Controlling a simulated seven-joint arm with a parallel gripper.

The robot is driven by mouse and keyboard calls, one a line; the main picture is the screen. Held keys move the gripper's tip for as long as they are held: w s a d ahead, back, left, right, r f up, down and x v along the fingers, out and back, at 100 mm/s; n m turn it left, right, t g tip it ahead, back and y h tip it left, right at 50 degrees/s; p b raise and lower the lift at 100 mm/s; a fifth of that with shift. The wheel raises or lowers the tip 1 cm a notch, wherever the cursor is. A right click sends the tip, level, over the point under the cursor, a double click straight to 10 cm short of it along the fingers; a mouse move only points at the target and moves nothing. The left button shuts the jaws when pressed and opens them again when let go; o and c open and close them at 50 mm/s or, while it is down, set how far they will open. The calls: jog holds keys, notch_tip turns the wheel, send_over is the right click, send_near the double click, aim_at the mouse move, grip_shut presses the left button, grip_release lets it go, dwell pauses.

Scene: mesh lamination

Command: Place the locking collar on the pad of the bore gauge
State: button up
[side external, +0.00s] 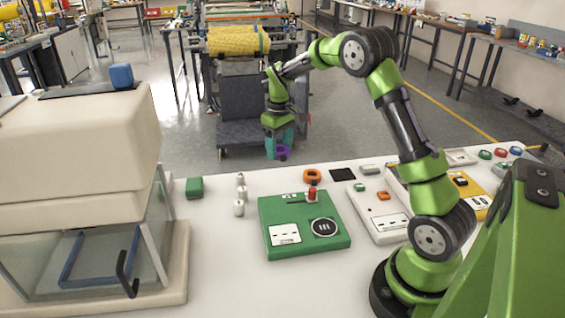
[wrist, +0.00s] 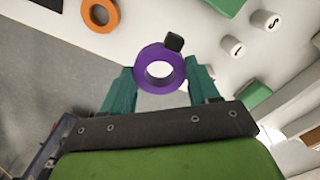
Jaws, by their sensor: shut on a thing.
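A purple ring (wrist: 144,82) with a small dark block on its rim looks like the locking collar. My gripper (wrist: 161,74) is shut on it, with one teal finger on each side. In the side view, the collar (side external: 283,154) hangs at the fingertips of my gripper (side external: 280,142), beyond the table's far edge. A green device (side external: 300,243) lies flat on the table, with a round black pad (side external: 324,228), a white label and a red-topped post. It may be the bore gauge, but I cannot tell for sure. Nothing touches its pad.
An orange ring (side external: 312,171) and a black square (side external: 343,174) lie near the far edge. A white device (side external: 376,206) lies right of the green one. Small white cylinders (side external: 239,208) and a green block (side external: 194,187) stand left. A large glass-fronted machine (side external: 80,150) fills the left side.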

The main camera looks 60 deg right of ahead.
notch_tip(320, 180, up, 3)
jog(key=a, duration=0.1)
send_over(323, 225)
jog(key=f, duration=0.2)
jog(key=shift+m, duration=0.4)
notch_tip(323, 225, down, 7)
jog(key=shift+f, duration=0.55)
jog(key=shift+f, duration=0.1)
jog(key=o, duration=1.1)
